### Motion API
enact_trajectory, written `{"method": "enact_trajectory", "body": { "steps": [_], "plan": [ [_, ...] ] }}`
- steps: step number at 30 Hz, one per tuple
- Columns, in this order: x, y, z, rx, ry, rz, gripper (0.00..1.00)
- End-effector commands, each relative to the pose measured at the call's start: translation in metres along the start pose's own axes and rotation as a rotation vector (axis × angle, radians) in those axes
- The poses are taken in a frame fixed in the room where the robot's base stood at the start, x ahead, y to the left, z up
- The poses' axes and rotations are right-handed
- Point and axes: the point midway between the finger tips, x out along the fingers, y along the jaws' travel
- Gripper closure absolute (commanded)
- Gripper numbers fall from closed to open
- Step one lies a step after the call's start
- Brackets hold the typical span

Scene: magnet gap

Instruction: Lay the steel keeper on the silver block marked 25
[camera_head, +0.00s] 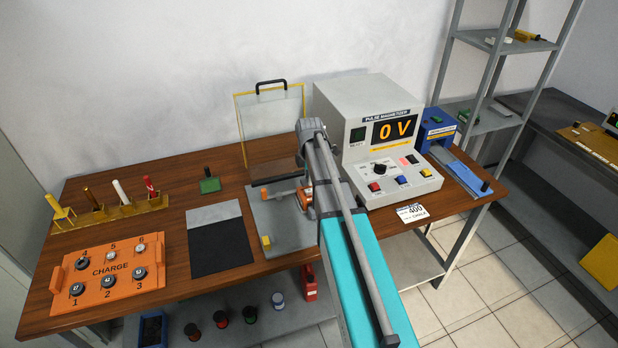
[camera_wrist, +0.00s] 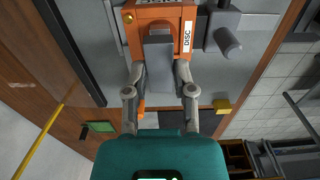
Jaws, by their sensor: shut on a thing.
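My gripper (camera_wrist: 160,75) is shut on a grey piece (camera_wrist: 159,58), which could be the steel keeper; I cannot tell for sure. The piece lies in front of an orange fixture marked DISC (camera_wrist: 186,38) in the wrist view. Whether it touches the fixture is unclear. In the head view my arm hides most of the gripper and what it holds, and a bit of the orange fixture (camera_head: 306,196) shows beside it. I cannot make out a silver block marked 25 in either view.
The fixture stands on a grey plate (camera_head: 290,233) with a yellow block (camera_head: 266,242). A yellow-framed clear guard (camera_head: 270,125) stands behind it. The pulse magnetizer (camera_head: 370,120) reads 0 V at right. An orange charge tray (camera_head: 110,275) and a dark mat (camera_head: 220,245) lie left.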

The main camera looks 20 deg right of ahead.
Motion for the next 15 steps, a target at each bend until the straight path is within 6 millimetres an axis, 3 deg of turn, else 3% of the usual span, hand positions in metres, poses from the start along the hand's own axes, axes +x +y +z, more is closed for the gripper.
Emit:
{"method": "enact_trajectory", "body": {
  "steps": [15],
  "plan": [
    [0.028,0.0,0.0,0.0,0.0,0.0,1.0]
  ]
}}
